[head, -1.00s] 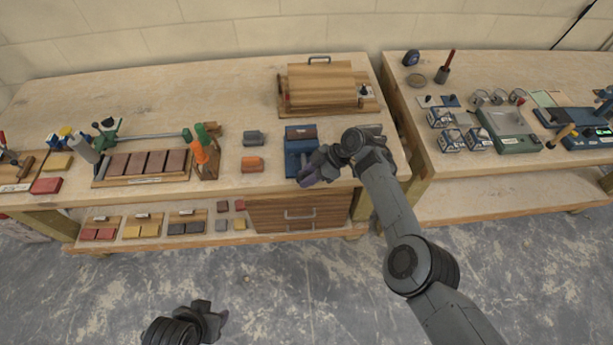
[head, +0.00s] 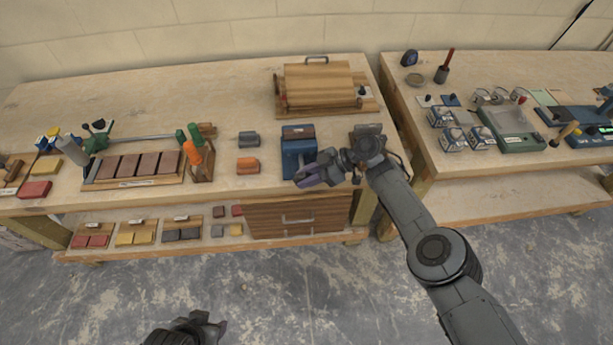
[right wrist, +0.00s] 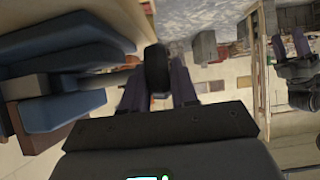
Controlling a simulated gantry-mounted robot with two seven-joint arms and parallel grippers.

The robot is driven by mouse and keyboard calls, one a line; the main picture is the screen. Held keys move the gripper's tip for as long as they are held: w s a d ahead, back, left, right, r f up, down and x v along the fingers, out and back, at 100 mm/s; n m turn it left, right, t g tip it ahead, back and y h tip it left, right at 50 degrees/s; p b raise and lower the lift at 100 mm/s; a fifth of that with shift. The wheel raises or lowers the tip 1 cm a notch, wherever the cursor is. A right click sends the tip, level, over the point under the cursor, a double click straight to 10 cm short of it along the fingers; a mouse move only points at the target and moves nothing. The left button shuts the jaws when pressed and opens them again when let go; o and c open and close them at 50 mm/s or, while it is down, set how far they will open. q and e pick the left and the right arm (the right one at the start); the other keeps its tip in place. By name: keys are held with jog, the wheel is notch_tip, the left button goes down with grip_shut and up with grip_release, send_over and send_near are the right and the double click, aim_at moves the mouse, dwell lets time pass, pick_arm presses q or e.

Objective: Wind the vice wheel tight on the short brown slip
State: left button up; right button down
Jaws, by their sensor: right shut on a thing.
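The blue vice (head: 293,160) stands at the bench's front edge. A brown slip (head: 298,132) shows at its top, between the blue jaws; I cannot tell how tightly it is held. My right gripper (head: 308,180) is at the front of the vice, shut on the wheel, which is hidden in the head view. In the right wrist view, the dark vice wheel (right wrist: 157,70) sits on its screw between my right fingers (right wrist: 158,92), with the blue vice (right wrist: 65,60) at left. My left gripper (head: 208,325) hangs low at the bottom edge, away from the bench; its fingers are unclear.
A grey block (head: 248,138) and an orange block (head: 247,165) lie left of the vice. A wooden press (head: 318,86) stands behind it. A rack (head: 203,170) with green and orange handles stands further left. Drawers (head: 300,218) are below.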

jog(key=c, duration=0.9)
grip_release()
jog(key=shift+c, duration=0.2)
jog(key=shift+d+r, duration=0.25)
jog(key=shift+d, duration=0.1)
jog(key=p+v, duration=0.2)
jog(key=v, duration=0.8)
